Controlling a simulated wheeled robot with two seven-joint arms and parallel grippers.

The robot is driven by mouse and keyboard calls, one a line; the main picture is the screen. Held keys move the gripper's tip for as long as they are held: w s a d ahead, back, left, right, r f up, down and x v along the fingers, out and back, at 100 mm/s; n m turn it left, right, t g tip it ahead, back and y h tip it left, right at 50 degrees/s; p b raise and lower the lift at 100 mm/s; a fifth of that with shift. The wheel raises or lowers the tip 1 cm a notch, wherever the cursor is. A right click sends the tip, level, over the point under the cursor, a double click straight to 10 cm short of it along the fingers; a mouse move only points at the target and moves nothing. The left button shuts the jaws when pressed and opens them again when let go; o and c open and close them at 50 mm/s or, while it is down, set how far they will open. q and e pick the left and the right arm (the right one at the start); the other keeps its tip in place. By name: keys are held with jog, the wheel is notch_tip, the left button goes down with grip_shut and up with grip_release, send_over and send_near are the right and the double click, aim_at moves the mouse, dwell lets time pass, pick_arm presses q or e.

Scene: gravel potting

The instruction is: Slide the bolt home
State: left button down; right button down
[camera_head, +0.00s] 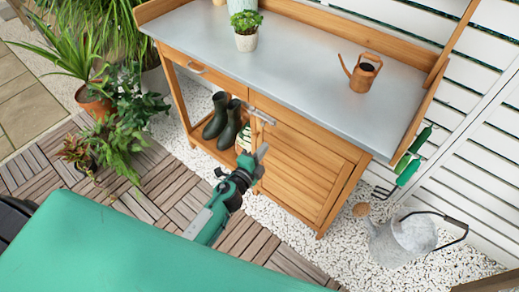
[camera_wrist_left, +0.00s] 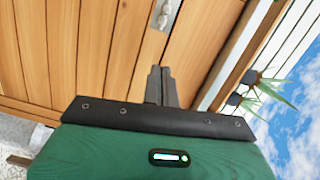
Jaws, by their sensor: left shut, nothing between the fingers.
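The bolt (camera_head: 262,116) is a small grey metal fitting at the top left of the slatted wooden cabinet door (camera_head: 305,170), just under the worktop. In the left wrist view the bolt (camera_wrist_left: 164,12) shows at the top edge, partly cut off, so I cannot tell its exact position. My left gripper (camera_head: 262,151) is in front of the cabinet, a little below the bolt in the picture. In the left wrist view its fingers (camera_wrist_left: 161,72) are together and empty, with a visible gap between them and the bolt. My right gripper is not in view.
The grey-topped potting bench (camera_head: 300,55) holds a small potted plant (camera_head: 246,30) and a copper watering can (camera_head: 361,72). Dark boots (camera_head: 222,117) stand on the shelf left of the door. A grey watering can (camera_head: 400,240) stands on gravel at right. Potted plants (camera_head: 95,100) stand at left.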

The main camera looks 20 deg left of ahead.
aim_at(264, 119)
pick_arm(q)
jog(key=w, duration=0.2)
jog(key=w+a, duration=0.1)
jog(key=w, duration=0.5)
jog(key=shift+w+a+f, duration=0.1)
jog(key=shift+a+f, duration=0.05)
jog(key=shift+f, duration=0.25)
jog(key=shift+w+a, duration=0.15)
jog(key=shift+a, duration=0.3)
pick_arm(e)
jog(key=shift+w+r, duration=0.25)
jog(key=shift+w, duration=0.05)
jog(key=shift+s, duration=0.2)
pick_arm(q)
jog(key=a, duration=0.1)
jog(key=w+a, duration=0.1)
jog(key=a, duration=0.1)
jog(key=shift+w, duration=0.1)
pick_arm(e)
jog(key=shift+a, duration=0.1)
